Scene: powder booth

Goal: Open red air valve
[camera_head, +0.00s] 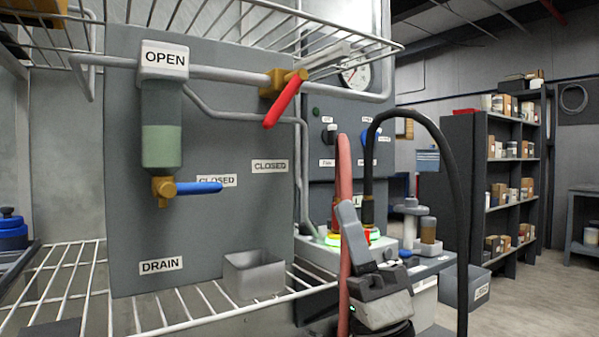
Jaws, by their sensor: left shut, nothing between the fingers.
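The red air valve has a brass body (277,83) on the grey pipe near the top of the grey panel. Its red handle (283,103) slants down to the left, across the pipe line rather than along it. A "CLOSED" label (269,166) is on the panel below the handle, and an "OPEN" label (165,59) is at the upper left by the pipe. My left gripper (347,209) is at the lower centre, pointing up, shut and empty. It is below and right of the red handle, apart from it. My right gripper is not in view.
A blue-handled drain valve (198,188) sits below a green-tinted filter bowl (162,137). A red hose (344,180) and a black hose (455,180) rise close to my gripper. A wire shelf (50,284) and a small grey bin (253,274) lie below the panel.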

